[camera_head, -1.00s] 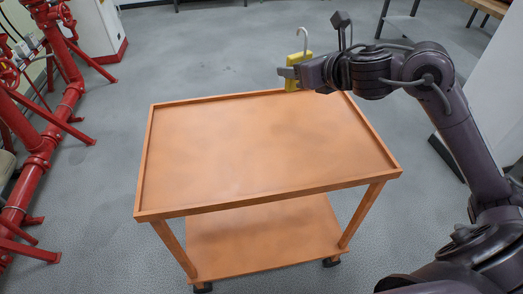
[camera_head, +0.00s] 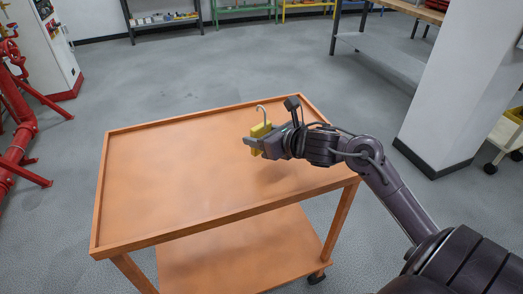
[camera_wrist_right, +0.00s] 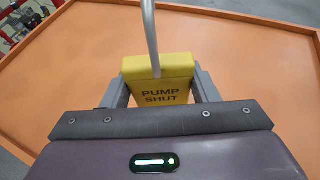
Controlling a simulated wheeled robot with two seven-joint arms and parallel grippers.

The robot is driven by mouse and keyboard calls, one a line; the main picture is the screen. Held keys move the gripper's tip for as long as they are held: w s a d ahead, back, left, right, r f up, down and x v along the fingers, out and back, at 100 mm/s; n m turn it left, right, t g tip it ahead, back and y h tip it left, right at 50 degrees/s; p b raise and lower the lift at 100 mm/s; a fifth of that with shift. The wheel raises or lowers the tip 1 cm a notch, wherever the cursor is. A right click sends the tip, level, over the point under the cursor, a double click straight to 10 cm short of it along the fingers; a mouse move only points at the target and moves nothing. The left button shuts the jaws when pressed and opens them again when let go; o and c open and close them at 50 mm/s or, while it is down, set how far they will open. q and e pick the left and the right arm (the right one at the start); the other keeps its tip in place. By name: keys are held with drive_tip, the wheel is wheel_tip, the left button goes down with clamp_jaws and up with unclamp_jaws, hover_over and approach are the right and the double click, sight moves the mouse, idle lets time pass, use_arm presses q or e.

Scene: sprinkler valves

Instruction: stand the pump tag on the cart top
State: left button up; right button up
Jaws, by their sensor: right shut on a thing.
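The pump tag (camera_head: 257,130) is a yellow block with a pale metal hook on top. In the right wrist view its face (camera_wrist_right: 160,95) reads "PUMP SHUT". My right gripper (camera_head: 257,143) is shut on the tag, one finger on each side, with the hook pointing up. The tag is over the right part of the orange cart top (camera_head: 170,185), which has a low raised rim. I cannot tell for sure whether its bottom touches the surface; a soft shadow lies below the gripper. My left gripper is not in view.
The cart top is otherwise bare, and its lower shelf (camera_head: 225,255) is empty. Red pipework (camera_head: 20,140) stands at the left. A white pillar (camera_head: 455,85) stands at the right, and shelves line the back. Grey floor surrounds the cart.

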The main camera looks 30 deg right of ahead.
wheel_tip(320, 180, down, 4)
drive_tip(key=shift+r+b, duration=0.1)
drive_tip(key=shift+b, duration=0.25)
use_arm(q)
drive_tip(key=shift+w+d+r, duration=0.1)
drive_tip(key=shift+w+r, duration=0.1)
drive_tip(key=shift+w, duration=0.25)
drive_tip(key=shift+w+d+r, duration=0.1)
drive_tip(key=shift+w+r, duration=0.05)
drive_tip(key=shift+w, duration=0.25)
use_arm(e)
drive_tip(key=shift+f, duration=0.2)
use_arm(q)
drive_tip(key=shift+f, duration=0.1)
use_arm(e)
drive_tip(key=shift+f, duration=0.1)
drive_tip(key=o, duration=1)
drive_tip(key=shift+r, duration=0.25)
drive_tip(key=v, duration=1)
drive_tip(key=shift+s, duration=0.35)
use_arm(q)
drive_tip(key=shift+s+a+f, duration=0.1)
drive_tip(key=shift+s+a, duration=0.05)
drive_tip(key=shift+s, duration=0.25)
use_arm(e)
drive_tip(key=shift+s+d+r, duration=0.1)
drive_tip(key=shift+s+r, duration=0.15)
drive_tip(key=shift+s, duration=0.35)
